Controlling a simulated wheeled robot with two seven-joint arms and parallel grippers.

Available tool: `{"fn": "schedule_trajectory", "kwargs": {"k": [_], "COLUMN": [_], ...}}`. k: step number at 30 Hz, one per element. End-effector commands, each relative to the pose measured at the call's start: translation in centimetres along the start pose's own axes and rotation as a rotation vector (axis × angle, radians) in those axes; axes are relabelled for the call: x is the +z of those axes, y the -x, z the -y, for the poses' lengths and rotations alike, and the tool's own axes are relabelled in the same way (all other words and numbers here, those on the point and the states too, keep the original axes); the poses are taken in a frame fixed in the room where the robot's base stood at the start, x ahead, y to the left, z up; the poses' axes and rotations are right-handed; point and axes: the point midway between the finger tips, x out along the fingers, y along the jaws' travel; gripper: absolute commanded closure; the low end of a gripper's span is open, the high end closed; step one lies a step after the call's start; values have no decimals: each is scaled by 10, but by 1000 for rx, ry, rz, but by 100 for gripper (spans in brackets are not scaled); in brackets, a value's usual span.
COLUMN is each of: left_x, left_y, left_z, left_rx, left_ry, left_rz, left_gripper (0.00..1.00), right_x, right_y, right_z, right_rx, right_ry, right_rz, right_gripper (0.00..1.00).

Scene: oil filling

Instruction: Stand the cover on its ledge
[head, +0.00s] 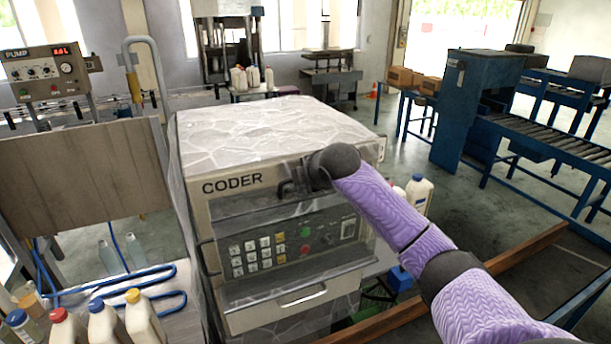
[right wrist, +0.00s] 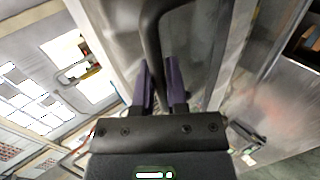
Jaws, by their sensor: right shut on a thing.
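The coder (head: 262,130) is a big box with a pale, stone-patterned top and a keypad front (head: 258,256). My right arm reaches in from the lower right, and its gripper (head: 294,188) is at the upper front of the coder, partly hidden by the wrist. In the right wrist view the two purple fingers (right wrist: 163,88) are shut on a black bar handle (right wrist: 153,38). The handle seems to belong to a grey panel, likely the cover, in front of the coder; its outline is hard to tell. A metal lip (head: 285,292) juts out below the keypad. My left gripper is out of view.
Several capped bottles (head: 105,322) stand at the lower left, near a blue hose (head: 110,275) and a brown board (head: 85,172). A pump box (head: 48,72) stands behind. A wooden beam (head: 500,262) runs at the lower right. A blue roller conveyor (head: 550,140) stands beyond.

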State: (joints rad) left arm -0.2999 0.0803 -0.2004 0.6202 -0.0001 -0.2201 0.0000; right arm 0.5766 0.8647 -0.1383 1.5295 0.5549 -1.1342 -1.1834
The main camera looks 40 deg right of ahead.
Motion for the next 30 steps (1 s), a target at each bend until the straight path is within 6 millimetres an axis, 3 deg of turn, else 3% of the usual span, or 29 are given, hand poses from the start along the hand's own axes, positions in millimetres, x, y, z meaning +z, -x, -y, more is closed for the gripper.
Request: {"fn": "schedule_trajectory", "kwargs": {"k": [2,3,9,20,30], "left_x": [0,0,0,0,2], "left_y": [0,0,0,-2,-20], "left_z": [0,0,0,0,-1], "left_rx": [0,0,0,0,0], "left_ry": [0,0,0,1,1], "left_rz": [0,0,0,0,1], "left_gripper": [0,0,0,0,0], "right_x": [0,0,0,1,0], "right_y": [0,0,0,8,81], "right_z": [-1,-1,-1,0,2], "right_rx": [3,3,2,2,3], "right_ry": [0,0,0,2,4], "right_rz": [0,0,0,1,2], "right_gripper": [100,81,42,42,42]}}
